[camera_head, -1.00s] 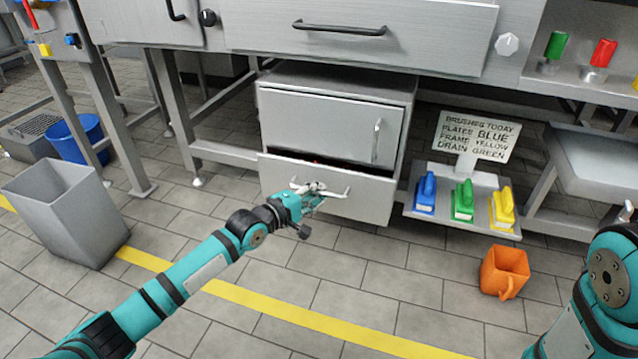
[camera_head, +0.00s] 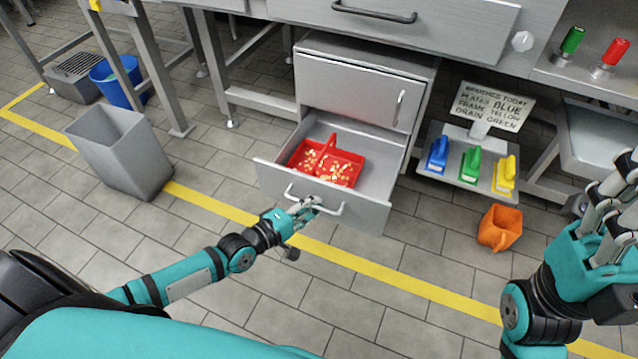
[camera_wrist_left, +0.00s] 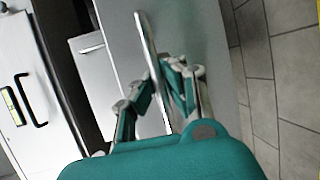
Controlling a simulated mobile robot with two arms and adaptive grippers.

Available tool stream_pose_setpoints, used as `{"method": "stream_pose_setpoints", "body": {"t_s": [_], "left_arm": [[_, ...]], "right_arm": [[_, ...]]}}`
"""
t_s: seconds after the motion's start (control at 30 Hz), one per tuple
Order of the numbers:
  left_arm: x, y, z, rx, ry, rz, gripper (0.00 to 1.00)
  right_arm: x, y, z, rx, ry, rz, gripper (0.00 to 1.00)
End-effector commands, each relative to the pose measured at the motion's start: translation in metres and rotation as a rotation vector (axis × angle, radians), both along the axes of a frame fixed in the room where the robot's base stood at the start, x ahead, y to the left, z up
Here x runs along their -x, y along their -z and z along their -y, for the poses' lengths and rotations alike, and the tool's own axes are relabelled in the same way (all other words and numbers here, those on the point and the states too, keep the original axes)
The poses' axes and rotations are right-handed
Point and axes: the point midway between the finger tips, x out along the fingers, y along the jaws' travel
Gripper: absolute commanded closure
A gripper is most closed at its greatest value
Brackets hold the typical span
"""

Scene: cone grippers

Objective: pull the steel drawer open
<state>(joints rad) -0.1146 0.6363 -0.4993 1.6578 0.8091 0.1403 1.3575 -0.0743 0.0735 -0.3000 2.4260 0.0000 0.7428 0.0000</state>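The steel drawer (camera_head: 364,213) is pulled well out of the grey cabinet in the head view, its inside showing. A red divided tray (camera_head: 326,163) with small yellowish pieces lies in it. My left gripper (camera_head: 303,208) is at the bar handle (camera_head: 290,194) on the drawer front. In the left wrist view the handle bar (camera_wrist_left: 148,45) runs between the fingers, which are closed around it; the exact contact is partly hidden. My right gripper (camera_head: 618,195) is at the right edge, away from the drawer, its fingers spread and empty, partly cut off.
A grey bin (camera_head: 122,150) stands on the floor at left, a blue bucket (camera_head: 122,78) behind it. An orange jug (camera_head: 499,228) stands on the floor at right. A shelf (camera_head: 430,168) holds blue, green and yellow brushes and a sign (camera_head: 490,106). The floor before the drawer is clear.

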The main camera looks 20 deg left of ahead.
Motion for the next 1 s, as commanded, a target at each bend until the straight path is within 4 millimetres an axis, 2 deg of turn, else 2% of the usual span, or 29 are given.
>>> {"method": "stream_pose_setpoints", "body": {"t_s": [0.2,0.57,0.6,0.8,1.0], "left_arm": [[0.0094,-0.003,-0.0015,0.005,-0.004,0.006,1.0],[0.01,-0.0027,-0.0015,0.005,-0.004,0.006,1.0],[0.0099,-0.0027,-0.0014,0.005,-0.004,0.006,0.91],[0.0105,-0.0016,-0.001,0.003,-0.003,0.004,0.66],[0.0109,-0.0009,-0.0007,0.002,-0.001,0.002,0.66]], "right_arm": [[0.0,0.0026,0.0006,-0.001,-0.001,-0.019,0.6],[0.0001,0.0034,0.0005,-0.002,-0.002,-0.021,0.6],[0.0001,0.0034,0.0005,-0.002,-0.002,-0.021,0.6],[0.0,0.0035,0.0004,-0.002,-0.002,-0.021,0.6],[0.0,0.0034,0.0005,-0.002,-0.002,-0.021,0.6]]}}
